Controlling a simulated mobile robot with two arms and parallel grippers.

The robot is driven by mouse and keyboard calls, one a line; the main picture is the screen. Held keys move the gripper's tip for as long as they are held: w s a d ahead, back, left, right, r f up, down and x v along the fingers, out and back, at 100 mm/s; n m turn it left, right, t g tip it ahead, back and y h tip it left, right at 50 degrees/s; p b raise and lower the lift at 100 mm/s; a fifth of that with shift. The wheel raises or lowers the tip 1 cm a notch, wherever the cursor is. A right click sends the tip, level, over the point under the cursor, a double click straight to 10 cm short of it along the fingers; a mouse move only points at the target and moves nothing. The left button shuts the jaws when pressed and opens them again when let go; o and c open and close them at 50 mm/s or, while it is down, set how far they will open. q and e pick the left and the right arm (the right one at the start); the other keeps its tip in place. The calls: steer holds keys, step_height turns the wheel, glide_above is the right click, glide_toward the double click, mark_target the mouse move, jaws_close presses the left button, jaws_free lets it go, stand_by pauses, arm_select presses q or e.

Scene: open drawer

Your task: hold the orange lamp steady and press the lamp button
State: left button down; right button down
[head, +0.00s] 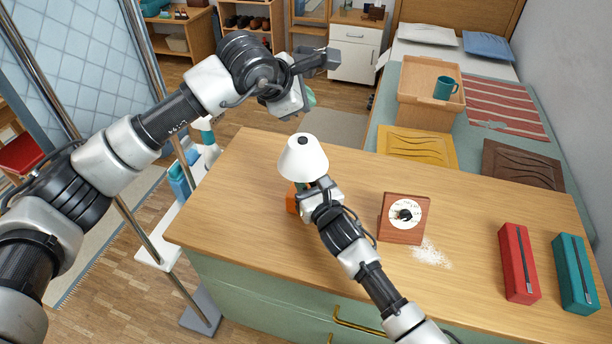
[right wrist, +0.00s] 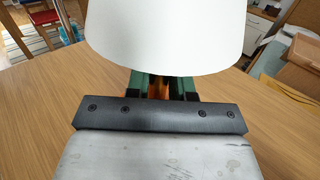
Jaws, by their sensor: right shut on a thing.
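The lamp (head: 304,162) stands upright on the wooden desk, with a white shade, a small dark cap on top and an orange base (head: 292,200). My right gripper (head: 308,187) is shut on the lamp below its shade. In the right wrist view, its green fingers (right wrist: 162,86) are on both sides of the orange stem, under the white shade (right wrist: 165,35). My left gripper (head: 310,98) is in the air beyond the lamp, apart from it. Its fingers are mostly hidden behind my wrist. I cannot make out a separate lamp button; the dark cap may be it.
On the desk (head: 250,165), a wooden dial box (head: 389,228) stands right of my right arm, with white powder (head: 430,253) beside it. A red case (head: 518,262) and a teal case (head: 575,272) lie at the right. The desk's left part is clear.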

steer(key=c, duration=0.9)
jaws_free()
